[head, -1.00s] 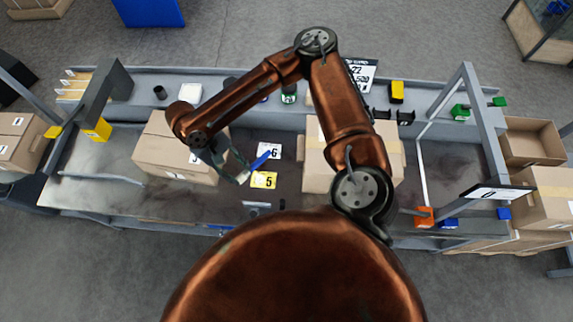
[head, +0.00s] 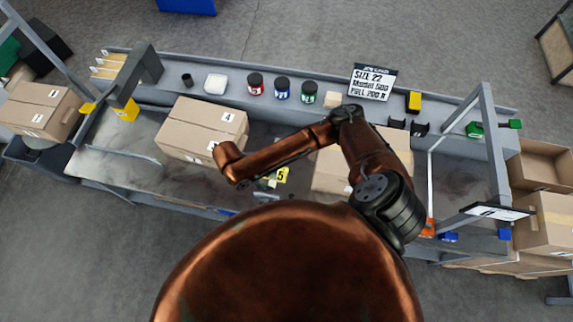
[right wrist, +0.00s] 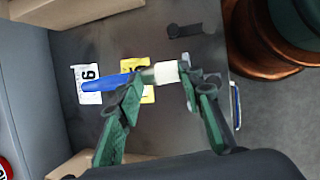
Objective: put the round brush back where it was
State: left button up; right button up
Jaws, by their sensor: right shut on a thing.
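The round brush (right wrist: 108,82) has a blue handle and a white head, and it lies crosswise between the fingers of my right gripper (right wrist: 162,77) in the right wrist view. That gripper is shut on it near the white end, and the handle points left over the cards. A white card (right wrist: 88,85) with a 6, upside down there, and a yellow card (right wrist: 148,94) lie on the dark bench top beneath. In the head view my arm mostly hides the gripper and brush; the yellow card (head: 282,174) reads 5. My left gripper is not in view.
A closed carton (head: 190,125) stands left of the cards, another (head: 330,172) right. Red, blue and green jars (head: 281,90) stand on the rear shelf. A small dark fixture (right wrist: 190,31) sits beyond the brush in the wrist view. A sign (head: 372,83) stands behind.

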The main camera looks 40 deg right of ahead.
jog(key=d+f, duration=0.2)
jog(key=d, duration=0.1)
jog(key=s+d+f+b, duration=0.1)
jog(key=d+f, duration=0.1)
jog(key=s+d+f+b, duration=0.1)
jog(key=d+f, duration=0.1)
jog(key=d, duration=0.1)
jog(key=shift+d+f, duration=0.35)
jog(key=shift+f, duration=0.05)
jog(key=x, duration=0.2)
jog(key=b+x, duration=0.1)
jog(key=shift+w+f, duration=0.15)
jog(key=shift+f, duration=0.75)
jog(key=o, duration=1.1)
jog(key=shift+c, duration=0.2)
